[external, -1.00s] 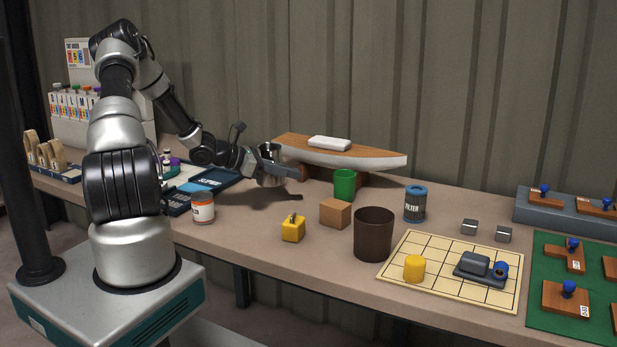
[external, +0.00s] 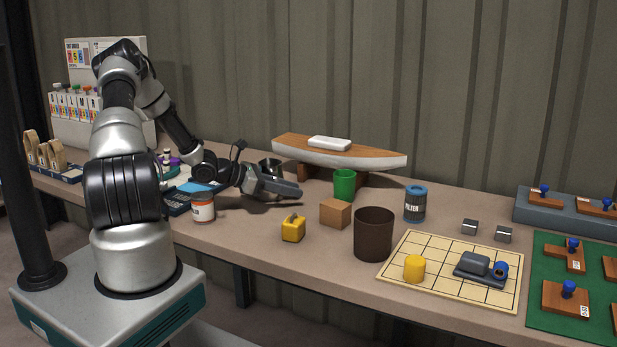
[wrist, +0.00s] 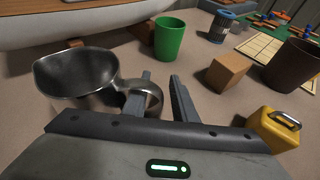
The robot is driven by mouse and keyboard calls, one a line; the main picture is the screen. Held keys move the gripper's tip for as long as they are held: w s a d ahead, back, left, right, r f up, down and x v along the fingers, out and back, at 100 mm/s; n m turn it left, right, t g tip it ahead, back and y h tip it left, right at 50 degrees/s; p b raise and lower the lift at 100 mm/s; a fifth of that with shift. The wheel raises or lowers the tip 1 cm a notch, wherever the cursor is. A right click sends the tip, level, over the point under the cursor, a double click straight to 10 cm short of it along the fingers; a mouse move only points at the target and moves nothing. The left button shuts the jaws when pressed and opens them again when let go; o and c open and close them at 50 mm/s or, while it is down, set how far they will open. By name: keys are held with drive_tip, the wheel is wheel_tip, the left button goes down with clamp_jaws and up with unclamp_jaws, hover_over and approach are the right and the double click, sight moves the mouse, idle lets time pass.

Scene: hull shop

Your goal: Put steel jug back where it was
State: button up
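The steel jug (external: 268,166) stands upright on the bench in front of the boat model, partly hidden behind my gripper (external: 282,188) in the external view. In the wrist view the jug (wrist: 78,78) is at the left, its curved handle reaching right toward my fingers. My gripper (wrist: 163,95) is low over the bench with its fingers apart. The left finger overlaps the handle, and a gap shows between the handle and the right finger. I cannot tell whether the left finger passes inside the handle loop.
A green cup (external: 345,184), wooden block (external: 335,213), yellow block with handle (external: 293,228) and brown cup (external: 374,235) stand to the right. The boat model (external: 340,155) is behind. An orange-labelled can (external: 203,208) stands below my forearm.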

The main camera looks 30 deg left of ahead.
drive_tip(key=shift+s+a+r, duration=0.1)
drive_tip(key=shift+a+r, duration=0.05)
drive_tip(key=shift+r, duration=0.1)
drive_tip(key=p+v, duration=0.2)
drive_tip(key=v, duration=0.9)
drive_tip(key=s+d+r+m+g+y, duration=0.3)
drive_tip(key=s+d+r+m+g, duration=0.4)
drive_tip(key=s+d+r+m, duration=0.55)
drive_tip(key=s+a+r+m+t+y, duration=0.1)
drive_tip(key=s+r+m+t+y, duration=0.1)
drive_tip(key=s+r+m+y, duration=0.4)
drive_tip(key=s+r+m, duration=0.4)
drive_tip(key=s+m, duration=0.2)
drive_tip(key=m, duration=0.2)
drive_tip(key=shift+s+a+r+t, duration=0.25)
drive_tip(key=shift+s+r+t, duration=0.05)
drive_tip(key=shift+r+t, duration=0.1)
drive_tip(key=shift+m, duration=0.25)
